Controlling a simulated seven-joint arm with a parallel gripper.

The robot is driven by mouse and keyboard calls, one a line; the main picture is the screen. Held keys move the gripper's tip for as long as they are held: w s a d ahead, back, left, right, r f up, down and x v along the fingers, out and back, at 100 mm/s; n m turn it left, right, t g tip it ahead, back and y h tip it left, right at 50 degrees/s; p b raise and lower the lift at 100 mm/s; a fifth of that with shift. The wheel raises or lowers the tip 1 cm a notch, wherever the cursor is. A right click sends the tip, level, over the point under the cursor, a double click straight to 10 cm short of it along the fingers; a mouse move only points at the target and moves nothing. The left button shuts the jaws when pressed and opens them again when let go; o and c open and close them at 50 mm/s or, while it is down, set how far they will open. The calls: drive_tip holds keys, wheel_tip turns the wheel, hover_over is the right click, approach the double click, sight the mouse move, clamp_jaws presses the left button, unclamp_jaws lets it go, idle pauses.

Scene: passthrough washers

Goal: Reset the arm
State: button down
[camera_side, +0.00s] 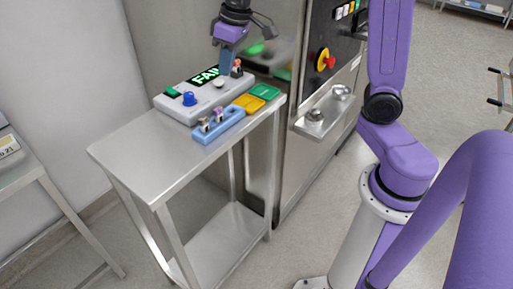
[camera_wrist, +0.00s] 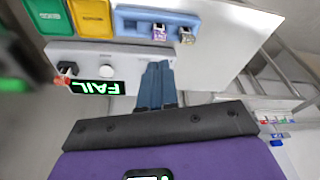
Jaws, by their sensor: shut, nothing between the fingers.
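My gripper (camera_side: 224,68) hangs over the white tester box (camera_side: 196,103), pointing down, with nothing held. In the wrist view its two blue-grey fingers (camera_wrist: 157,70) are pressed together, their tips in front of the white box. The box has a lit display (camera_side: 207,76) reading FAIL, which also shows upside down in the wrist view (camera_wrist: 93,93). A blue knob (camera_side: 189,99) and a green button (camera_side: 172,92) are on the left side of the box.
A blue rack (camera_side: 219,126) holding small parts stands in front of the box. A yellow tray (camera_side: 249,103) and a green tray (camera_side: 264,91) lie right of it. The steel table's (camera_side: 150,150) left part is clear. A steel cabinet with a red knob (camera_side: 330,63) stands behind.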

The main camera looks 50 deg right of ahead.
drive_tip(key=s+a+f+n+g, duration=0.1)
drive_tip(key=s+a+f+n, duration=0.15)
drive_tip(key=s, duration=0.45)
drive_tip(key=s+a+f+n, duration=0.1)
drive_tip(key=s+a+n, duration=0.15)
drive_tip(key=s, duration=0.45)
drive_tip(key=s+d+f+n, duration=0.1)
drive_tip(key=s+f+n, duration=0.1)
drive_tip(key=s, duration=0.5)
drive_tip(key=s+d+f+n+g, duration=0.1)
drive_tip(key=s+d+f, duration=0.1)
drive_tip(key=s, duration=0.5)
drive_tip(key=shift+s+f+n+h, duration=0.2)
drive_tip(key=shift+s+n+h, duration=0.1)
drive_tip(key=shift+n, duration=0.1)
drive_tip(key=shift+w, duration=0.1)
